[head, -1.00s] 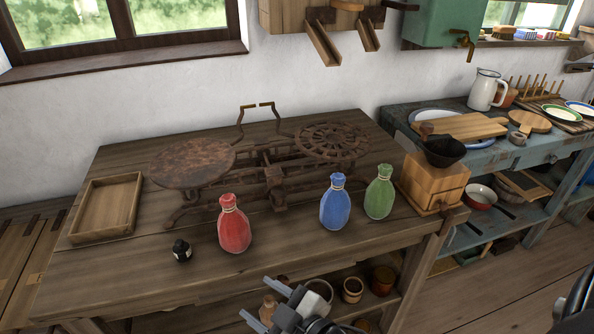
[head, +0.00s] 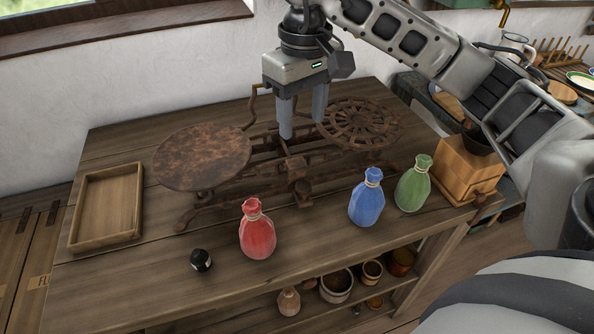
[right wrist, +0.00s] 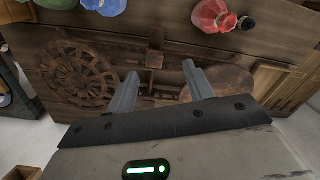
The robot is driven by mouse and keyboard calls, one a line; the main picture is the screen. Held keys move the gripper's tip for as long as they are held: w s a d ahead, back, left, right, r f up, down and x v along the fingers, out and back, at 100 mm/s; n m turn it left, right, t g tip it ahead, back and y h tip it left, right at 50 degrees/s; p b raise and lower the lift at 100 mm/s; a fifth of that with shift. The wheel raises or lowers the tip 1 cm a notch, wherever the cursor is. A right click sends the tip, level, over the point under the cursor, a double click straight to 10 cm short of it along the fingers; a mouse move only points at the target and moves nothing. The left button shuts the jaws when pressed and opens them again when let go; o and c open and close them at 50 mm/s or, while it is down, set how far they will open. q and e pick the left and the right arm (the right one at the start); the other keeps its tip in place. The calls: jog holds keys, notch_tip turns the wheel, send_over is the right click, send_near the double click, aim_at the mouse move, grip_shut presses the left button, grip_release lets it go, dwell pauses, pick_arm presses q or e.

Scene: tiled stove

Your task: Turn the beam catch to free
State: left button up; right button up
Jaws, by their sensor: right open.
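A rusty balance scale stands on the wooden table, with a solid round plate (head: 203,157) at left and a pierced wheel-like plate (head: 360,125) at right. Its beam (head: 265,148) runs between them, with a rusty block (head: 297,178) at the front middle. A bent metal rod (head: 252,104) rises behind the beam; its fellow is hidden behind my gripper. I cannot tell which part is the beam catch. My right gripper (head: 302,128) is open and empty, fingers pointing down over the middle of the scale. In the right wrist view its fingers (right wrist: 160,70) are apart above the beam.
Red (head: 257,232), blue (head: 366,198) and green (head: 413,184) sacks stand in front of the scale. An empty wooden tray (head: 79,215) lies at left, a wooden grinder (head: 468,170) at right.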

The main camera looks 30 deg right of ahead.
aim_at(303, 186)
jog(key=f, duration=0.7)
jog(key=f+p, duration=0.1)
jog(key=f, duration=0.7)
jog(key=shift+d+f, duration=0.2)
jog(key=shift+f, duration=0.1)
jog(key=c, duration=1)
